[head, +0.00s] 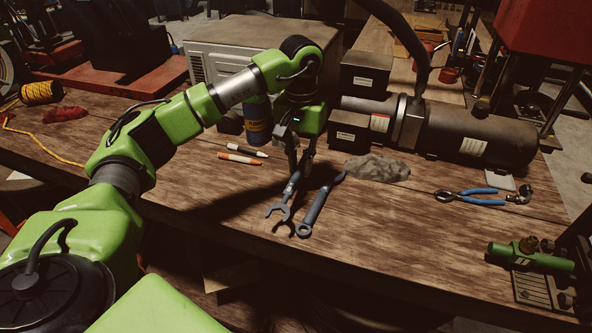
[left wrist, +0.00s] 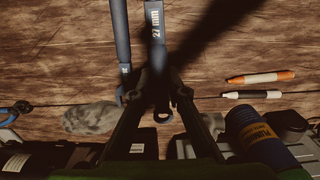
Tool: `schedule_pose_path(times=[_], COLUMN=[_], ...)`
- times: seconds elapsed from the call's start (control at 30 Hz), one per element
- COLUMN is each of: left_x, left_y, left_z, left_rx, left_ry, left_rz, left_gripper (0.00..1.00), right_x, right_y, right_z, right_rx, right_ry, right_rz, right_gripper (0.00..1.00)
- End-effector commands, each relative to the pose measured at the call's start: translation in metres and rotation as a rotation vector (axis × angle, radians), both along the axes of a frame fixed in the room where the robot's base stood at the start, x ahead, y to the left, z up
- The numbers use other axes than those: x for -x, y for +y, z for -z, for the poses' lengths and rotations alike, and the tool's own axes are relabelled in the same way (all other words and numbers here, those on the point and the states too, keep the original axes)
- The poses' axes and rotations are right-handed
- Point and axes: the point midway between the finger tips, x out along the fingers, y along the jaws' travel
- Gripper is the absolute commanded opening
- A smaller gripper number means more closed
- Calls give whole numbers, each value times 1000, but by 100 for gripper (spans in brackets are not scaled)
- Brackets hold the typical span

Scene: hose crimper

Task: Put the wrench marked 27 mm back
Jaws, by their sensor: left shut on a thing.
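The wrench marked 27 mm (left wrist: 155,30) is grey-blue, and its marking is readable in the left wrist view. In the head view this wrench (head: 286,195) has its open jaw toward the front of the wooden table. My left gripper (head: 301,168) is shut on its handle, with fingers pointing down; the gripper also shows in the left wrist view (left wrist: 158,88). I cannot tell whether the wrench touches the tabletop. A second wrench (head: 318,207) lies just to its right, roughly parallel; its marking is not readable. My right gripper is not in view.
Two markers, orange-white (head: 239,158) and white-black (head: 247,150), lie left of the wrenches. A grey rag (head: 377,168) lies to the right, with blue-handled pliers (head: 470,192) beyond. A blue can (head: 257,122) and black machine (head: 470,132) stand behind.

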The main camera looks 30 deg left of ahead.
Motion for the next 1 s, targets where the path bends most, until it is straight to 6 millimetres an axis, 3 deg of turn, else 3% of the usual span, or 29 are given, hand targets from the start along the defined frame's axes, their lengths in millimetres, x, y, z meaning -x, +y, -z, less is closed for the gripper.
schedule_pose_path(times=[0.2,0.5,0.87,0.9,0.93,1.0], left_x=[-5,-7,-7,-7,-7,-7], left_y=[12,17,17,17,17,17], left_z=[14,49,56,55,55,55], left_rx=[1,1,1,1,1,1], left_ry=[-1,1,-2,-1,-1,-1], left_rz=[-2,0,0,0,0,0], left_gripper=[0,0,0,23,31,32], right_x=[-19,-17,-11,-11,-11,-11], right_y=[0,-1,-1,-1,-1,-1], right_z=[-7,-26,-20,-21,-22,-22], right_rx=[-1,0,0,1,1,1], right_ry=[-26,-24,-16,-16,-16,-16], right_rz=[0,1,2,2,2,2], right_gripper=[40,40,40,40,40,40])
